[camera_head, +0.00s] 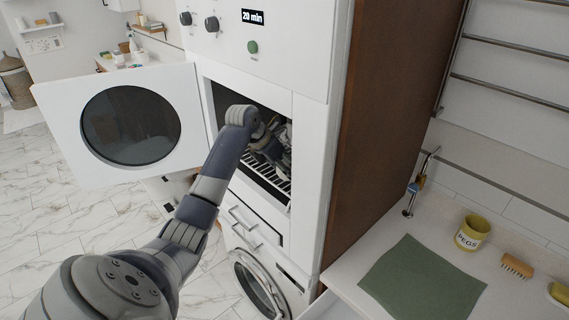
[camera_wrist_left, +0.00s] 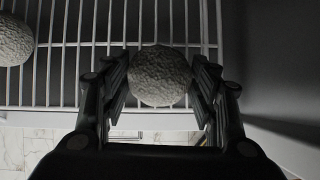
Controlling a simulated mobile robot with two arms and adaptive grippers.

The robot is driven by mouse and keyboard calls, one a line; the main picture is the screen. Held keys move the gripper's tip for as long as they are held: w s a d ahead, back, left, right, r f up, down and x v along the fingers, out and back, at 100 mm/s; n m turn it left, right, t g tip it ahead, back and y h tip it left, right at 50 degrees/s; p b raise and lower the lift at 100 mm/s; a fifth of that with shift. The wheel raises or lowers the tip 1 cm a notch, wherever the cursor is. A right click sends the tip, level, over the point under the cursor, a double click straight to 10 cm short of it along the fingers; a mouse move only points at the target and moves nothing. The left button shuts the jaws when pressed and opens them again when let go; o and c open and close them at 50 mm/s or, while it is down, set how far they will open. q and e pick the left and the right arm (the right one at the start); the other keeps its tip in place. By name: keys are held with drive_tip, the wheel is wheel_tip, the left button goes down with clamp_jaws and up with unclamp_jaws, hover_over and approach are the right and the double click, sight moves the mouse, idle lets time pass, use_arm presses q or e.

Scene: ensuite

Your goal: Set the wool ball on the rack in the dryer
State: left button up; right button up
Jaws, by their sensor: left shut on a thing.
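In the left wrist view a round, rough grey wool ball (camera_wrist_left: 160,76) sits between the two fingers of my left gripper (camera_wrist_left: 162,88), which is shut on it. The barred rack (camera_wrist_left: 100,30) lies behind the ball; I cannot tell whether the ball touches it. A second similar ball (camera_wrist_left: 12,40) is on the rack at the left edge. In the head view my left arm reaches through the open front of the dryer (camera_head: 312,130), and my left gripper (camera_head: 280,160) is inside, above the rack (camera_head: 268,178). The ball is hidden there. My right gripper is not in view.
The dryer door (camera_head: 60,130) with its round window stands swung open to the left. A drawer (camera_head: 250,225) and a round-doored machine (camera_head: 255,285) are below. A counter at right holds a green cloth (camera_head: 420,285), a yellow pegs pot (camera_head: 472,232) and a brush (camera_head: 517,265).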

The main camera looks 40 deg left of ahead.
use_arm(q)
drive_tip(key=shift+f, duration=0.35)
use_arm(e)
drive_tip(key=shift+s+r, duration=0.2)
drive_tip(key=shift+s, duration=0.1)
use_arm(q)
drive_tip(key=shift+f, duration=0.15)
drive_tip(key=o, duration=1)
drive_tip(key=shift+c, duration=0.2)
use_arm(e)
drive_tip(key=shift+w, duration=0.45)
